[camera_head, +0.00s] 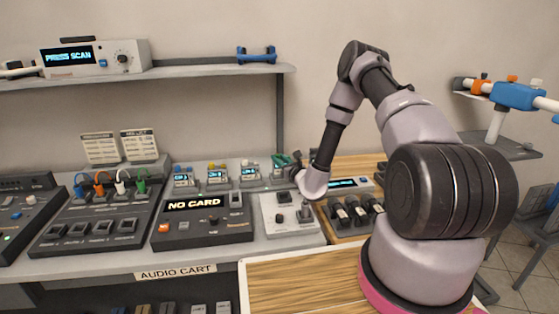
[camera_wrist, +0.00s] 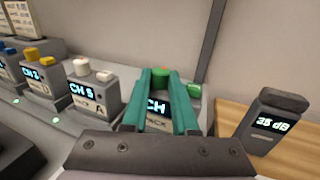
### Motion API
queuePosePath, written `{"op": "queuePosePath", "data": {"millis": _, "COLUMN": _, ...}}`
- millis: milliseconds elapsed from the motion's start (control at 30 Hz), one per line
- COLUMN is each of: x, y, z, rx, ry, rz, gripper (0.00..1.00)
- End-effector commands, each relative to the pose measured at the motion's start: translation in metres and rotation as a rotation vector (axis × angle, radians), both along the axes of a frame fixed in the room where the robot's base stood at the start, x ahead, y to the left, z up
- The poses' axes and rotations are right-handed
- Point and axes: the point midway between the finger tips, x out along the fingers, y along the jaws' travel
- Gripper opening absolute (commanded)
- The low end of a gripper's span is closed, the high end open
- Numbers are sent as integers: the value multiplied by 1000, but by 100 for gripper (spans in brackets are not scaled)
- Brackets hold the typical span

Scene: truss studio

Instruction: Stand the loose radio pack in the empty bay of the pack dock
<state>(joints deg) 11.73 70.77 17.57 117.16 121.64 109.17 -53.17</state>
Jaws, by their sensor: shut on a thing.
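My gripper (camera_wrist: 160,80) has teal fingers and is shut on a grey radio pack (camera_wrist: 155,106) with green knobs and a lit "CH" display partly covered by the fingers. The pack looks upright, at the right end of the row in the pack dock (camera_wrist: 62,121). Its base is hidden, so I cannot tell whether it touches the dock floor. Packs with white knobs (camera_wrist: 92,97) and yellow knobs (camera_wrist: 42,84) stand to its left. In the head view my gripper (camera_head: 284,160) is at the dock's right end, beside the standing packs (camera_head: 217,176).
A black meter (camera_wrist: 270,122) reading in dB stands right of the dock on wood. In the head view, a NO CARD unit (camera_head: 203,222) and a light grey control box (camera_head: 290,218) sit in front of the dock. A shelf (camera_head: 190,71) hangs above.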

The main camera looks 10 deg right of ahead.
Motion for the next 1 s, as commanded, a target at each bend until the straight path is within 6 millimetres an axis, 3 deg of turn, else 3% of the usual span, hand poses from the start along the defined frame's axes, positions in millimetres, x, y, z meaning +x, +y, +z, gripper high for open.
{"op": "queuePosePath", "data": {"millis": 933, "x": 0, "y": 0, "z": -17, "rx": 0, "ry": 2, "rz": 0, "gripper": 0}}
{"op": "queuePosePath", "data": {"millis": 967, "x": 0, "y": 0, "z": -17, "rx": 0, "ry": 2, "rz": 0, "gripper": 38}}
{"op": "queuePosePath", "data": {"millis": 1000, "x": -1, "y": 0, "z": -17, "rx": 0, "ry": 2, "rz": 0, "gripper": 39}}
